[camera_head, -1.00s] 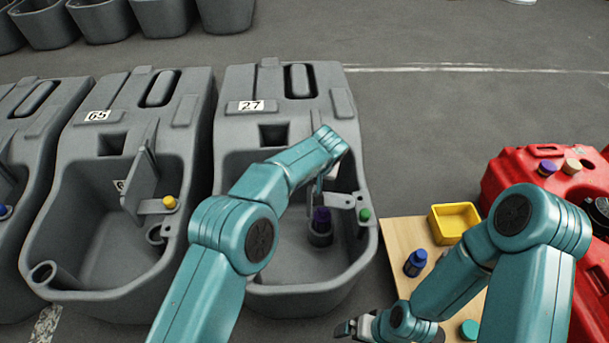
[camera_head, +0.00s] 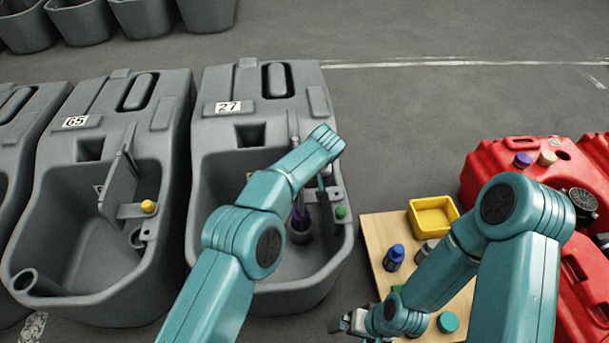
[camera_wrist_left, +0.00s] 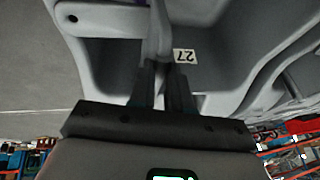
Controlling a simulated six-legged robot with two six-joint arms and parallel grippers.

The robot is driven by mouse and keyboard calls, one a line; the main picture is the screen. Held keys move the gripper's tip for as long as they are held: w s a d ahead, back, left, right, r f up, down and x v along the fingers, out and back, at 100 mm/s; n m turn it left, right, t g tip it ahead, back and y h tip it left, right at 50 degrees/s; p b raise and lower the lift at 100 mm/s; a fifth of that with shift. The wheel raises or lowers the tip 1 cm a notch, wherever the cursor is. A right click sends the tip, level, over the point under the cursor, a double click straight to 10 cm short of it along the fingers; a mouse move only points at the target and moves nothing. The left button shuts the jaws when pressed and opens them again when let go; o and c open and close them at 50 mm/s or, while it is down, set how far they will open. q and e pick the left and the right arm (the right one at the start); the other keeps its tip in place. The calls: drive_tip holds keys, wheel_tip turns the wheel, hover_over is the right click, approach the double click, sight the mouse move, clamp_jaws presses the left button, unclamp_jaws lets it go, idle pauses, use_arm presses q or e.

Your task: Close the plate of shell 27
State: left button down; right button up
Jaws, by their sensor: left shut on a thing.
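Shell 27 (camera_head: 222,150) is a grey open-basin tank with a "27" label (camera_head: 229,107), right of shell 65. Its plate is mostly hidden behind my left arm in the head view. In the left wrist view the plate's narrow grey edge (camera_wrist_left: 160,30) stands between the fingers of my left gripper (camera_wrist_left: 160,75), which is shut on it. The label also shows there, upside down. A green knob (camera_head: 340,212) sits on the shell's right rim, and a purple-capped piece (camera_head: 300,218) stands in the basin. My right gripper (camera_head: 348,322) is low by the board; its jaw gap is unclear.
Shell 65 (camera_head: 60,200) stands close on the left, its plate (camera_head: 120,185) upright. A wooden board (camera_head: 375,235) at right holds a yellow bin (camera_head: 433,216) and a blue bottle (camera_head: 394,257). A red tank (camera_head: 490,175) is beyond.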

use_arm(q)
drive_tip(key=shift+d, duration=0.2)
drive_tip(key=c, duration=1.1)
unclamp_jaws()
drive_tip(key=shift+a, duration=0.1)
drive_tip(key=p+v, duration=0.4)
drive_tip(key=v, duration=1.2)
drive_tip(key=shift+s+r+p, duration=0.15)
drive_tip(key=shift+p, duration=0.2)
